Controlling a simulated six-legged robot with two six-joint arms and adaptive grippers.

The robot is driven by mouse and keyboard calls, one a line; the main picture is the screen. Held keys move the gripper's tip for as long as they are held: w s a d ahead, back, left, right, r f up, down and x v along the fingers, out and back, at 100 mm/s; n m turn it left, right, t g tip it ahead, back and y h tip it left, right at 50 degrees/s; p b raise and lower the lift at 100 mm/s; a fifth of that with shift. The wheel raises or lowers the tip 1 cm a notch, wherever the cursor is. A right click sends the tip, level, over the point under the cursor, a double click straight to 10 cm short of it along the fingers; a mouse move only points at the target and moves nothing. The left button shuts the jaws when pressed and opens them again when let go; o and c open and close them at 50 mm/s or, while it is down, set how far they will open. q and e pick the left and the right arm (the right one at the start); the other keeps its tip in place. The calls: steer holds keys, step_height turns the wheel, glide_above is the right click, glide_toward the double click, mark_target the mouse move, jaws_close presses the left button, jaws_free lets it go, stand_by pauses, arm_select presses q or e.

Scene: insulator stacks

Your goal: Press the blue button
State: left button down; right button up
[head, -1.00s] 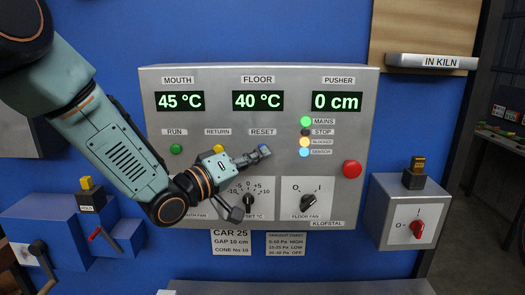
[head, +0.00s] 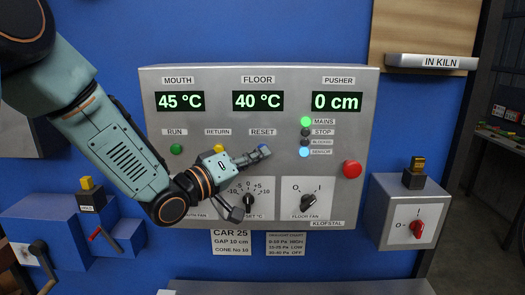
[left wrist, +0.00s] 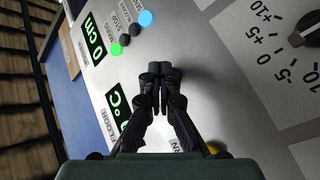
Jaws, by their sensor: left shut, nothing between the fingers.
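My left gripper (head: 259,154) is shut and empty, with its fingertips at the panel just below the RESET label (head: 262,132). A small patch of blue (head: 265,148) shows at the fingertips, apparently the blue button. The fingers hide most of it, and I cannot tell whether they touch it or press it in. In the left wrist view the closed fingers (left wrist: 160,72) point at the grey panel and cover the spot ahead of them. My right gripper is not in view.
The grey panel (head: 220,80) holds a green RUN button (head: 176,149), a yellow RETURN button (head: 218,148), a red button (head: 352,169) and two dials. The blue SENSOR lamp (head: 304,152) and green MAINS lamp (head: 306,121) are lit. A box with a red switch (head: 416,229) stands right.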

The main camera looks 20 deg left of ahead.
arm_select(q)
steer(key=shift+s+d, duration=0.25)
steer(key=shift+s, duration=0.45)
steer(key=s, duration=0.2)
steer(key=s+d, duration=0.1)
steer(key=s, duration=0.1)
steer(key=shift+s+d, duration=0.15)
steer(key=shift+s, duration=0.25)
stand_by(0.3)
